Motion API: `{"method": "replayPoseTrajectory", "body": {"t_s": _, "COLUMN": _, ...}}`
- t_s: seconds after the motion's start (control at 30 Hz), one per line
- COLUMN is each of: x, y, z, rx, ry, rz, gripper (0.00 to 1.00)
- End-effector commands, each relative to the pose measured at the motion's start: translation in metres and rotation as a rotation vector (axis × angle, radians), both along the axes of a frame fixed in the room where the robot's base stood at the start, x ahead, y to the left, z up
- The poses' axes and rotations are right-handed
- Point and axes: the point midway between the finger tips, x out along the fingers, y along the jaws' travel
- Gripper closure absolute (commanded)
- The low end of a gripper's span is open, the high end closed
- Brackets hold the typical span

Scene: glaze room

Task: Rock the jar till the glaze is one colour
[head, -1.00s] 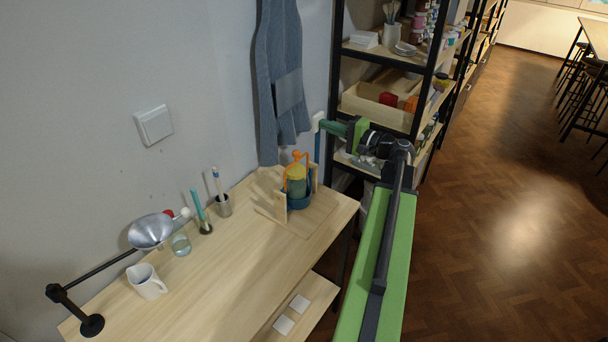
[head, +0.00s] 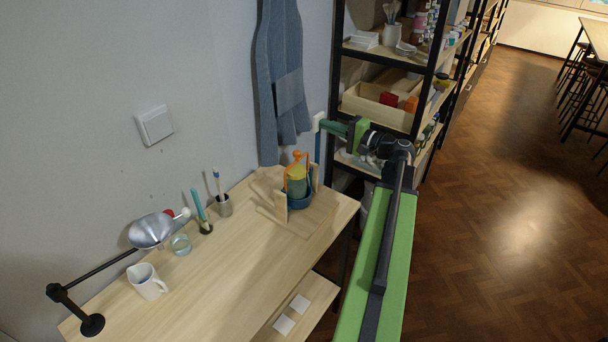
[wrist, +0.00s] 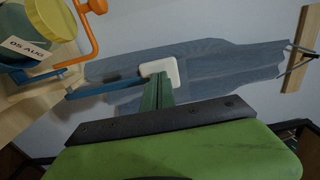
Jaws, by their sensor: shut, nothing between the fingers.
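The jar (head: 297,186) stands in a blue cradle (head: 300,202) with an orange clamp (head: 308,160) over it, at the far right end of the table. It looks yellow above and green below in the head view. In the wrist view the jar (wrist: 58,12) is at the upper left, partly cut off, with a label reading "05 AUG". A blue lever (head: 317,146) rises beside the cradle; it also shows in the wrist view (wrist: 95,87).
A blue apron (head: 280,80) hangs on the wall behind the jar. Shelves (head: 385,60) stand to the right of the table. A lamp (head: 150,230), a white jug (head: 147,281), a glass (head: 181,244) and a brush cup (head: 223,206) are on the table's left part. The table's middle is clear.

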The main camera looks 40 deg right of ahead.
Motion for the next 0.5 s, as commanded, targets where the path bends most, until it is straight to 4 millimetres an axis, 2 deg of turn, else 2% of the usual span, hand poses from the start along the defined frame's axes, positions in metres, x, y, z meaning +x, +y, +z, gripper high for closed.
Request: {"method": "replayPoseTrajectory", "body": {"t_s": 0.5, "x": 0.0066, "y": 0.001, "z": 0.0, "rx": 0.0, "ry": 0.0, "rz": 0.0, "gripper": 1.0}}
